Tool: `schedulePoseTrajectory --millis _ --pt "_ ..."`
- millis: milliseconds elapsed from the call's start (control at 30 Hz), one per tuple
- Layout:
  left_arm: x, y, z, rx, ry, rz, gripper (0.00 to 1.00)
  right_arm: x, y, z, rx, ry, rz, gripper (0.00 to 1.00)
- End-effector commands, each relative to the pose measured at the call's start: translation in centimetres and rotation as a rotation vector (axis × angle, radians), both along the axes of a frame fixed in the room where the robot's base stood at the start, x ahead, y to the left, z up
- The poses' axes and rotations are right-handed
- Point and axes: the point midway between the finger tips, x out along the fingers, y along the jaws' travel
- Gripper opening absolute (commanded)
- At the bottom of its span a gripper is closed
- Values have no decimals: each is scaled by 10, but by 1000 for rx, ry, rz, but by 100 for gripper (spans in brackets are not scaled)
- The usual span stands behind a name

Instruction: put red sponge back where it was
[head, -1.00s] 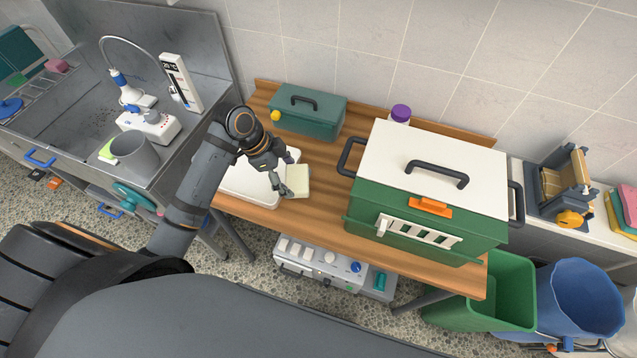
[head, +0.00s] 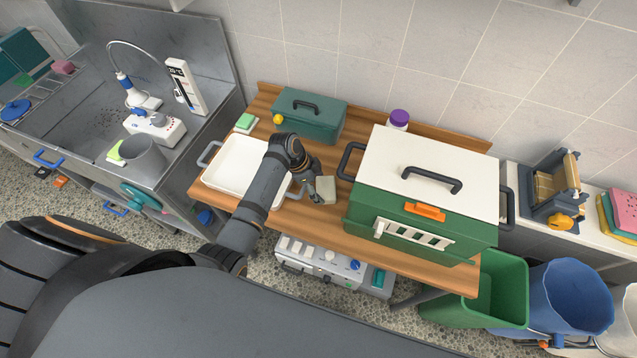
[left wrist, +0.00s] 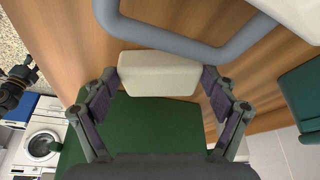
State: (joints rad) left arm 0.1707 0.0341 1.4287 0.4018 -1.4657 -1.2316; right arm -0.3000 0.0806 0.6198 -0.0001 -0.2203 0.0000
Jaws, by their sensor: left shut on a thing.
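A reddish-pink block (head: 62,67), which may be the red sponge, lies on the rack at the far left of the sink. My left gripper (head: 322,190) is shut on a cream block (head: 326,189), held by the tray's right handle and left of the green kennel box. The left wrist view shows the cream block (left wrist: 160,74) between both fingers. A dark green surface (left wrist: 155,125) shows just below it there; I cannot tell whether it belongs to the block. My right gripper is not in view.
A white tray (head: 236,165) lies on the wooden table, partly behind my left arm. A green-and-white sponge (head: 246,121) sits beside the teal toolbox (head: 310,117). The green kennel box (head: 420,215) with white lid fills the table's right side. A green bin (head: 490,300) stands right.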

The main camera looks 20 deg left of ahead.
Motion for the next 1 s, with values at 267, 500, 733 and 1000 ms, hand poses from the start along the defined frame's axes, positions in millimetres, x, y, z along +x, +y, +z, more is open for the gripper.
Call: schedulePoseTrajectory --millis 267,500,733,1000 --pt "0 0 -3 0 0 1 60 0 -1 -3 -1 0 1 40" --pt "0 0 -2 0 0 1 100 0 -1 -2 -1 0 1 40" --pt "0 0 0 -1 0 0 100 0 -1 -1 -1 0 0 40" --pt "-5 18 41 2 -6 1 100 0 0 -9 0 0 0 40"
